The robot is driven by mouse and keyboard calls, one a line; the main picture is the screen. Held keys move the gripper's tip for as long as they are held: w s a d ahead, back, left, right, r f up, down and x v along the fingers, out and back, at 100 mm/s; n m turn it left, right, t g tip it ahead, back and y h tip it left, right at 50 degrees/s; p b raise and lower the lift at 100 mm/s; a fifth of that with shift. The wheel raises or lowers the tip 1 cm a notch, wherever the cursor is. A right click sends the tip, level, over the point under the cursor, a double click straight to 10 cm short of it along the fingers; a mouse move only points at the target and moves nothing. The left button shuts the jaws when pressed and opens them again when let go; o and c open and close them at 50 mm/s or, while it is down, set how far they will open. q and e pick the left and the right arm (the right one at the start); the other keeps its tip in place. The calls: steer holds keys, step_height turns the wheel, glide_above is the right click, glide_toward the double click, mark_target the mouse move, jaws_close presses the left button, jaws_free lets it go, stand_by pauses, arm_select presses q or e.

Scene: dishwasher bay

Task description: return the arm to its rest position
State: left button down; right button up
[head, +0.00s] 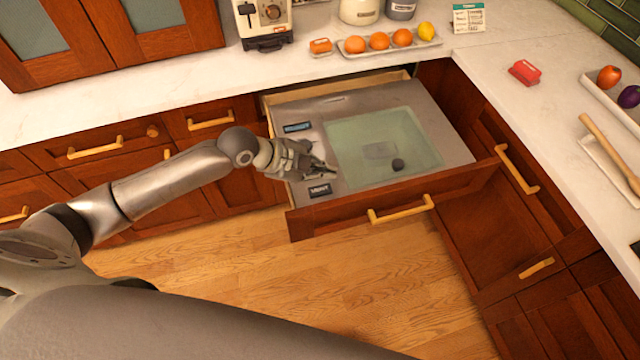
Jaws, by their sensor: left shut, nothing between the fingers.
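My left arm reaches in from the left in the head view, and my left gripper (326,171) hangs over the left edge of an open drawer (345,215). The gripper is shut with nothing in it. A grey panel (455,152) with a pale green see-through window fills the drawer. My right gripper is not in view.
A white counter (110,78) runs behind and to the right. The wooden floor (260,275) in front is clear.

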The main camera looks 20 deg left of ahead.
arm_select(q)
steer(key=shift+f, duration=0.1)
stand_by(0.7)
steer(key=shift+n+g, duration=0.4)
steer(key=shift+n, duration=0.3)
steer(key=s+d, duration=0.1)
steer(key=s+d+f, duration=0.1)
steer(key=s, duration=0.1)
steer(key=s+d, duration=0.1)
steer(key=shift+s+d+f, duration=0.25)
steer(key=shift+d, duration=0.05)
steer(key=s+a+f+n+g+y, duration=0.1)
steer(key=s+a+n+y, duration=0.3)
steer(key=s+n, duration=0.5)
steer(key=s+a+f+n+g+y, duration=0.1)
steer(key=s+a+f+n+y, duration=0.15)
steer(key=s+a+n, duration=0.65)
steer(key=s+d+f+m+g+b, duration=0.1)
steer(key=d+f, duration=0.1)
steer(key=f, duration=1.1)
steer(key=s+d+f+m, duration=0.1)
steer(key=s+f+m, duration=0.1)
steer(key=f, duration=1)
steer(key=s+a+f+g, duration=0.1)
steer(key=s+a+f, duration=0.1)
steer(key=s+f, duration=1.5)
steer(key=shift+a+f+b, duration=0.4)
steer(key=shift+b, duration=0.05)
